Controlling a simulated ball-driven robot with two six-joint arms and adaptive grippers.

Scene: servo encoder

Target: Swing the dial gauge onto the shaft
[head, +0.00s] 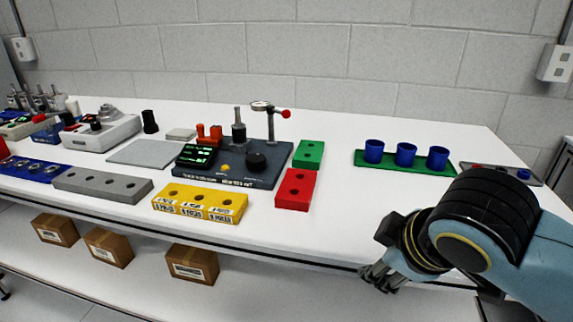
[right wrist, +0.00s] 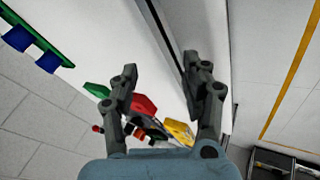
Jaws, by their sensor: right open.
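The dial gauge (head: 262,105) is a small round dial on an arm with a red knob (head: 286,114), carried by an upright post (head: 271,130) on the dark fixture base (head: 230,176). The shaft (head: 238,128) stands upright on the same base, left of the post. In the head view the dial appears beside and above the shaft; I cannot tell whether they touch. My right gripper (head: 378,277) is at the table's front edge, well away from the fixture. In the right wrist view the right gripper (right wrist: 163,75) is open and empty. My left gripper is not in view.
A red block (head: 295,190), a green block (head: 308,154) and a yellow block (head: 200,201) stand around the fixture. Blue cups (head: 406,154) stand on a green strip at the right. A grey block (head: 103,185) lies at the left. The table's right front is clear.

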